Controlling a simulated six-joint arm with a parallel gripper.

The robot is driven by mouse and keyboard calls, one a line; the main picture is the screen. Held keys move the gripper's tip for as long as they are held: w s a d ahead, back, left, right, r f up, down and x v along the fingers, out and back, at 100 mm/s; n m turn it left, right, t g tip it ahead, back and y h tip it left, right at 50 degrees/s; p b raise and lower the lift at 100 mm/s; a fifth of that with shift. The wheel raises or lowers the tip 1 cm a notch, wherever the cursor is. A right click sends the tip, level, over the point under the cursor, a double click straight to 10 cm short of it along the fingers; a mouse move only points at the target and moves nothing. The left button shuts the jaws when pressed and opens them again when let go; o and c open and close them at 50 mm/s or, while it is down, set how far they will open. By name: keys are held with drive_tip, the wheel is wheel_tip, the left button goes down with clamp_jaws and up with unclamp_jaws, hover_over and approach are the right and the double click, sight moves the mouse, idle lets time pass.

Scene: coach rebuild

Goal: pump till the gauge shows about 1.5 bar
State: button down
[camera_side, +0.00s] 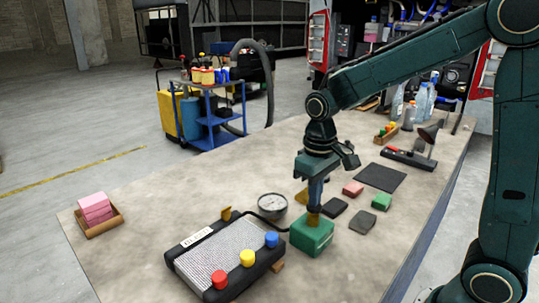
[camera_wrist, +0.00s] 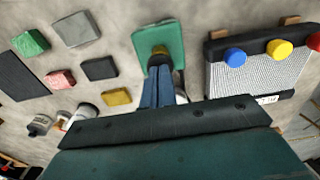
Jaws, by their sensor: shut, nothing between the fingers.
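The pump looks to be the green block (camera_side: 311,238) with a yellow-brown button on top. It also shows in the wrist view (camera_wrist: 174,38). My gripper (camera_side: 315,207) is shut and empty, pointing straight down with its fingertips at the button; they look to touch it, and they hide part of it. In the wrist view the closed fingers (camera_wrist: 158,70) reach the same button. The round gauge (camera_side: 272,205) with a white face lies just left of the pump. Its needle is too small to read.
A black-framed radiator (camera_side: 215,250) with red, yellow and blue caps lies left of the pump. Colored blocks (camera_side: 381,202), a dark mat (camera_side: 379,177) and a tool tray (camera_side: 408,160) lie to the right. A wooden tray with pink blocks (camera_side: 97,208) sits at the far left.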

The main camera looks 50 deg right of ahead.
drive_tip(key=shift+r, duration=1.85)
drive_tip(key=shift+f, duration=0.7)
idle(0.4)
